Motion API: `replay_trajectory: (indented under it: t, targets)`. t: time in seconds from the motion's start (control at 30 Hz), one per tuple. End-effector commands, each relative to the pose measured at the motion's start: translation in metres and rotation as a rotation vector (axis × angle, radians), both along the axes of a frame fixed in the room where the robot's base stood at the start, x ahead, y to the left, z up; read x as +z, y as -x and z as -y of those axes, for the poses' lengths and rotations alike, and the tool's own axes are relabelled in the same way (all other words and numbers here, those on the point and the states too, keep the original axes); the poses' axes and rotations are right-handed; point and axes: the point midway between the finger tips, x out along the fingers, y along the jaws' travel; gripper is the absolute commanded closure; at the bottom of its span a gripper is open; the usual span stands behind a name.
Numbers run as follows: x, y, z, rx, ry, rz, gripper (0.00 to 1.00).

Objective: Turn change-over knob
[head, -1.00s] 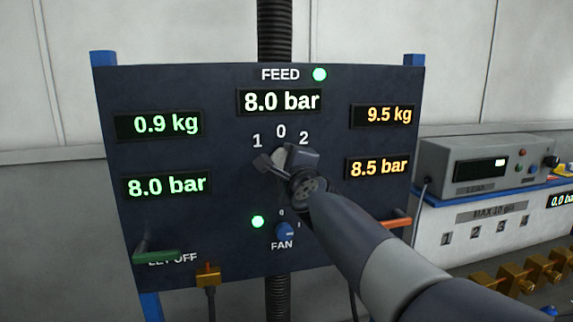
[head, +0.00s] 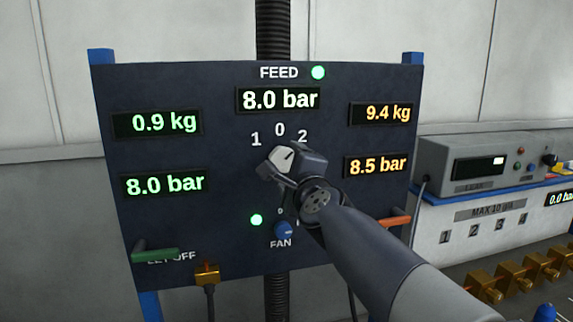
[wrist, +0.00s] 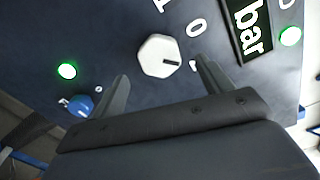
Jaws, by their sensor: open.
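The change-over knob (head: 281,158) is a white, many-sided knob below the marks 1, 0 and 2 on the dark panel. In the wrist view the whole knob face (wrist: 158,55) shows, and its dark pointer line is turned toward the 2 mark, partly covered by a finger. My gripper (head: 294,170) is at the lower right of the knob in the head view and overlaps its edge. In the wrist view my open gripper (wrist: 162,72) has one finger on each side, below the knob, with nothing held between them. The fingers look clear of the knob.
A blue fan knob (head: 284,230) sits just below, near my wrist. A green handle (head: 156,256) and an orange handle (head: 396,220) stick out from the panel. A grey tester (head: 480,165) stands on the right. Displays line the panel, with a lit feed lamp (head: 318,73).

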Motion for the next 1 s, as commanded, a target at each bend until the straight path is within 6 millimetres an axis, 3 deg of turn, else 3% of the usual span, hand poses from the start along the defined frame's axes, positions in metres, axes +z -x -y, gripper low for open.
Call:
replay_trajectory:
  t: [0.2,0.4,1.0]
  targets:
    - [0.001,0.035,0.01,0.0,-0.001,0.001,0.25]
    - [0.001,0.054,0.015,0.0,0.0,0.001,0.25]
    - [-0.001,0.053,0.015,0.0,0.0,-0.001,0.25]
